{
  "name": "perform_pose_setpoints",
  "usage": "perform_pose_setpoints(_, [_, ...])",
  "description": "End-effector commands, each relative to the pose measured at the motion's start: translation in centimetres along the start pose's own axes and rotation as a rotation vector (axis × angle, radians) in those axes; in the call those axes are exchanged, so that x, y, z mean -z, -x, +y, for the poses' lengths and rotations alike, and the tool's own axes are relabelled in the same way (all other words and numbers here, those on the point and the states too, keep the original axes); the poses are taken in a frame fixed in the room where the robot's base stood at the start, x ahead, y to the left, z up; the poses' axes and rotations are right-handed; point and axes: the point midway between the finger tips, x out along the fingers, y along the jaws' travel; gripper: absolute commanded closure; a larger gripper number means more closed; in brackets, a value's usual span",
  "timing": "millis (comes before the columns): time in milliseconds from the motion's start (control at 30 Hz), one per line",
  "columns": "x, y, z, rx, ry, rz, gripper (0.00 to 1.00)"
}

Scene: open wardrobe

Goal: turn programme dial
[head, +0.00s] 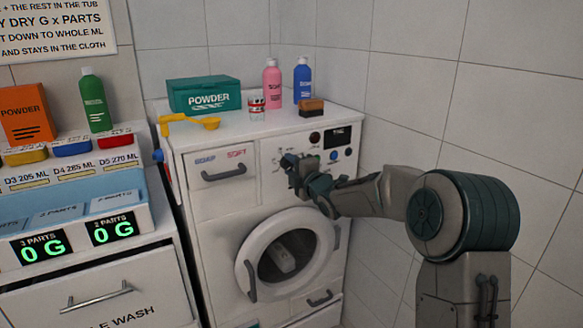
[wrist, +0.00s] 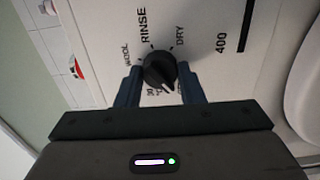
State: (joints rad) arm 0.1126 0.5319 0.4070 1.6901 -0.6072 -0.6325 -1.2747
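The black programme dial (wrist: 159,69) is on the white washing machine's front panel (wrist: 100,30), with WOOL, RINSE, DRY and smaller, partly hidden marks around it. Its pale pointer line points down and slightly right in the wrist view, towards my gripper's body. My gripper (wrist: 159,72) has one finger on each side of the dial, with what look like narrow gaps; it appears open around the knob. In the head view my gripper (head: 299,176) is at the washing machine's upper front (head: 210,200) and covers the dial.
A drawer (head: 222,172) is left of my gripper, and the round door (head: 288,255) is below. A display (head: 337,137) and small knobs are at upper right. A tiled wall (head: 420,100) is close on the right.

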Motion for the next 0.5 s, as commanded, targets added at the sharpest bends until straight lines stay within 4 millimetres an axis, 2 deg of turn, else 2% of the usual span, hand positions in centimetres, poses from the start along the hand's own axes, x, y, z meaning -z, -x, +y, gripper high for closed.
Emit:
perform_pose_setpoints(267, [-0.02,0.03,-0.05,0.001,-0.008,0.000,0.88])
perform_pose_setpoints(500, [-0.04,0.05,-0.13,0.001,-0.089,-0.001,0.88])
